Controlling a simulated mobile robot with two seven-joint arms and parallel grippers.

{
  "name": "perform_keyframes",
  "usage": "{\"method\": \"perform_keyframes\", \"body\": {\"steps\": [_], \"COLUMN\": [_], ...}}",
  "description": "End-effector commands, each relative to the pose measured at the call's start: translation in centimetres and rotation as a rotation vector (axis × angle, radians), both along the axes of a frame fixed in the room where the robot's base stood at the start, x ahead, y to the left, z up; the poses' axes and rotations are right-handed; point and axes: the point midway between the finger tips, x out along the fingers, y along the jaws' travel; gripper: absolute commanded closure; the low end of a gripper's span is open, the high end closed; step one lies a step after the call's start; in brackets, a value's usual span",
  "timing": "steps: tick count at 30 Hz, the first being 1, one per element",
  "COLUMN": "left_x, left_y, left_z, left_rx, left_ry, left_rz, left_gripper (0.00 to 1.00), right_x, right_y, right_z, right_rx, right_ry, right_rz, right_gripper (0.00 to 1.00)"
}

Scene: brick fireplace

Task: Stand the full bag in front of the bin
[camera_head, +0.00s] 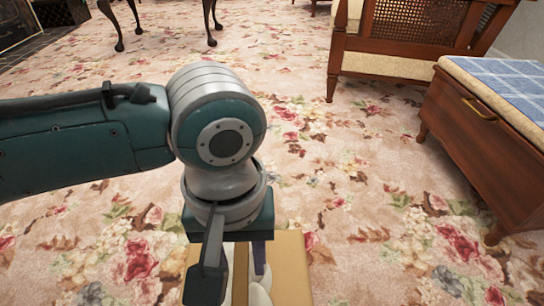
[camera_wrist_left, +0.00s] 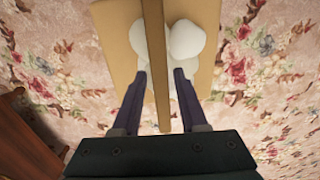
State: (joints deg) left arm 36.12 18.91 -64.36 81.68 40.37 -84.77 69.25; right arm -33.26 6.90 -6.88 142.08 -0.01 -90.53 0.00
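A tan, box-like thing (camera_head: 289,272) sits low in the head view, under my left gripper (camera_head: 236,281). It also shows in the left wrist view (camera_wrist_left: 115,32), with rounded white lumps (camera_wrist_left: 186,40) on it or in it. A thin tan upright strip (camera_wrist_left: 155,60) runs along its middle. My left gripper's two dark fingers (camera_wrist_left: 161,72) reach down on either side of this strip. They are apart, with a gap visible beside the strip. I cannot tell whether this is the full bag or a holder for it. No bin can be made out. My right gripper is out of view.
A wooden chest with a blue checked cushion (camera_head: 507,82) stands at the right. A wooden cane-sided chair (camera_head: 400,65) is behind it. Dark table legs (camera_head: 113,28) stand at the back left. The floral carpet (camera_head: 340,185) between is clear.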

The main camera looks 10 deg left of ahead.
Motion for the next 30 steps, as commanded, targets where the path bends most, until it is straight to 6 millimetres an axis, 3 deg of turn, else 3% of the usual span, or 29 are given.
{"method": "perform_keyframes", "body": {"steps": [3, 12, 24, 30], "left_x": [0.0, 0.1, 0.0, 0.0], "left_y": [0.0, 0.0, 0.0, 0.0], "left_z": [0.0, 0.6, 9.2, 11.9], "left_rx": [0.000, -0.001, -0.001, -0.001], "left_ry": [0.000, -0.002, 0.000, 0.000], "left_rz": [0.000, -0.002, -0.001, -0.001], "left_gripper": [0.45, 0.45, 0.45, 0.45], "right_x": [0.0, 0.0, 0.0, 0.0], "right_y": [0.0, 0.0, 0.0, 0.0], "right_z": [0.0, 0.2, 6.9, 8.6], "right_rx": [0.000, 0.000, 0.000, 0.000], "right_ry": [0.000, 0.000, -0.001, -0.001], "right_rz": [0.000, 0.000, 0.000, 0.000], "right_gripper": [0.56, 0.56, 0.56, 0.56]}}
